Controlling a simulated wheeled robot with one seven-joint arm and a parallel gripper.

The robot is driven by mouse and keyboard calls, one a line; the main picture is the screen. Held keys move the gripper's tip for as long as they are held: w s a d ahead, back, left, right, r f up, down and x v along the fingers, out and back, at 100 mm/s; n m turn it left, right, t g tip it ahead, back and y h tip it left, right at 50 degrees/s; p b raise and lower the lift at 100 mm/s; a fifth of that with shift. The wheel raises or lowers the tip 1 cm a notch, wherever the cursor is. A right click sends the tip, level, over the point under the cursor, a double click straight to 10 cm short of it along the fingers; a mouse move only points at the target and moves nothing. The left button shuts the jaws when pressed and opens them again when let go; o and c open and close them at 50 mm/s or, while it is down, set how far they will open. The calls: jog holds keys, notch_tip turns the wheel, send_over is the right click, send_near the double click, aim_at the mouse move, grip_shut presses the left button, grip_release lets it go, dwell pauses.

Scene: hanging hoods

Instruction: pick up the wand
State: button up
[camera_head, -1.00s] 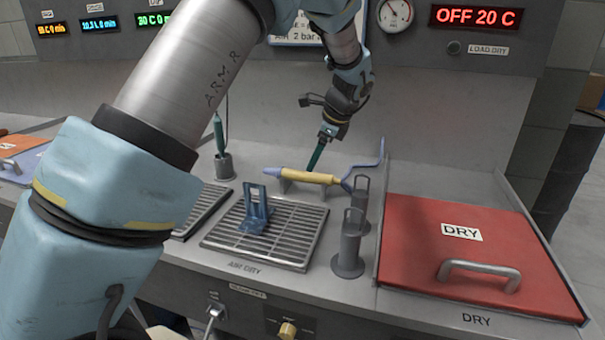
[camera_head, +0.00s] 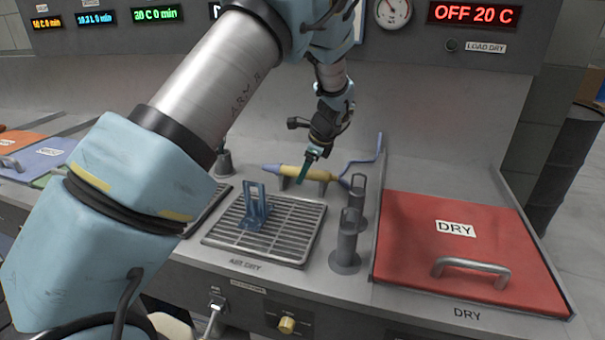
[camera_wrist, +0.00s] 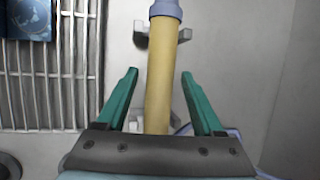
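The wand is a yellow rod (camera_head: 318,174) with blue-grey ends, lying across small grey rests at the back of the counter. A blue hose runs from its right end. In the wrist view the yellow rod (camera_wrist: 160,75) runs lengthwise between the two green fingers. My gripper (camera_head: 301,182) points down at the wand in the head view. In the wrist view my gripper (camera_wrist: 158,75) is open, with a gap on each side of the rod. The lower part of the rod is hidden behind the gripper's palm.
A blue bracket (camera_head: 254,212) stands on the air-dry grate (camera_head: 290,245) in front of the wand. Grey upright holders (camera_head: 347,243) stand to its right. A red DRY lid (camera_head: 455,265) with a handle covers the right side. A back panel with displays rises behind.

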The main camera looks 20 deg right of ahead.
grip_shut()
dwell(0.3)
dwell(0.4)
